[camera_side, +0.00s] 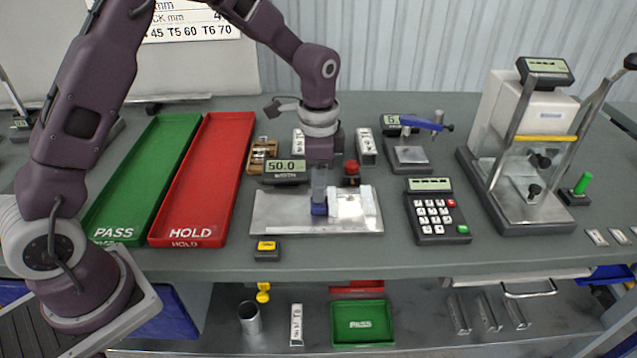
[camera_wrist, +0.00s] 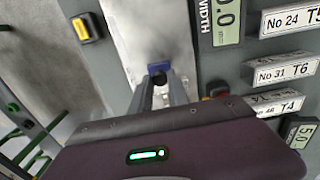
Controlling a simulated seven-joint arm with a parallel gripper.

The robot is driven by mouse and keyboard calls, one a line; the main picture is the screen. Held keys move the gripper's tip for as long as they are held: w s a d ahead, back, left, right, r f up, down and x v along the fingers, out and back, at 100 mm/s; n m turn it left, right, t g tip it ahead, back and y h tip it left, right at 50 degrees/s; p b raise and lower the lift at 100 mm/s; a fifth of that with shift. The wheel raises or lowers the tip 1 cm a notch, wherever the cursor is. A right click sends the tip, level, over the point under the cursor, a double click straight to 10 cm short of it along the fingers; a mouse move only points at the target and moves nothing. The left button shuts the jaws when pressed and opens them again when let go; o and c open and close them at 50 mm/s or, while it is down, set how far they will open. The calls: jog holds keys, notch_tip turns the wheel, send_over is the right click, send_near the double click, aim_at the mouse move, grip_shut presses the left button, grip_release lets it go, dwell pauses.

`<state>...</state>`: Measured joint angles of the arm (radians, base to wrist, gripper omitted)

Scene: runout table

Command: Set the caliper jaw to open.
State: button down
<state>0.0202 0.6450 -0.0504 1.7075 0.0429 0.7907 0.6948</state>
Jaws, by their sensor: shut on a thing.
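The caliper is a steel plate (camera_side: 275,218) with a width display (camera_side: 285,168) that reads 50.0. Its plate (camera_wrist: 140,25) and part of the display (camera_wrist: 226,18) also show in the wrist view. A small blue jaw piece (camera_side: 319,209) with a dark knob sits on the plate; it shows in the wrist view (camera_wrist: 158,67) at the fingertips. My gripper (camera_side: 319,190) points down, its fingers shut on the jaw's knob (camera_wrist: 158,78). A white block (camera_side: 347,204) lies right of the jaw in the side view; I cannot tell whether they touch.
A red knob (camera_side: 351,168) stands close to my gripper on the right. A yellow button box (camera_side: 266,250) sits in front of the plate. Left are the red HOLD tray (camera_side: 205,180) and green PASS tray (camera_side: 150,180); right are a keypad (camera_side: 437,212) and labelled blocks (camera_side: 366,147) behind.

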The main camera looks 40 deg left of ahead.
jog(key=s+a, duration=0.2)
jog(key=a, duration=0.1)
jog(key=shift+s, duration=0.4)
jog(key=c, duration=1.3)
grip_release()
jog(key=shift+d, duration=0.1)
jog(key=shift+o, duration=0.2)
jog(key=shift+r, duration=0.15)
notch_tip(320, 180, up, 7)
